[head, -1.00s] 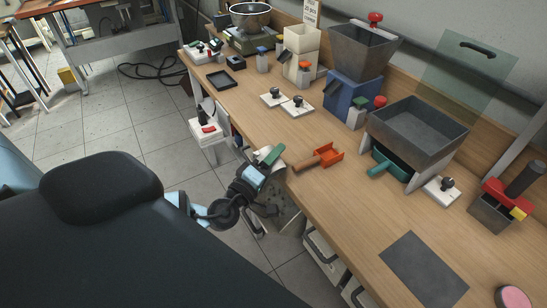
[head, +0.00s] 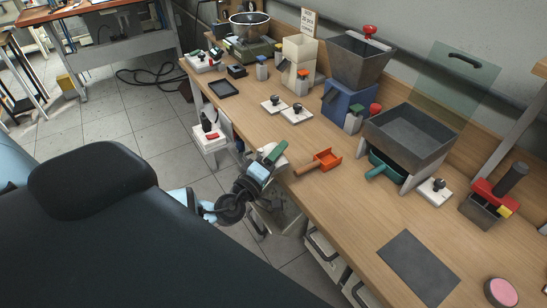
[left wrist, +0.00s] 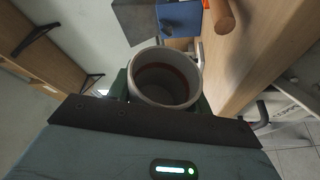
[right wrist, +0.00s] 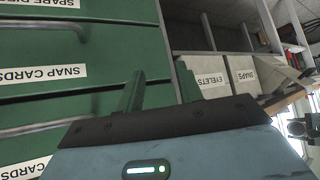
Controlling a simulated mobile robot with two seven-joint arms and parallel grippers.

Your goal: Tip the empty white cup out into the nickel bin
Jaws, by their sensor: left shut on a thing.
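My left gripper (head: 273,155) is shut on the white cup (head: 280,148), just off the front edge of the bench. In the left wrist view the cup (left wrist: 137,91) sits between the green fingers with its round mouth facing the camera. A reddish-brown ring shows inside, and I see no loose contents. A grey metal bin (head: 283,216), possibly the nickel bin, stands low beside the bench, below the left gripper and partly hidden by it. My right gripper (right wrist: 161,88) is open and empty in the right wrist view, in front of green drawers.
The right wrist view shows labelled green drawers (right wrist: 80,60) and cartons (right wrist: 243,75).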

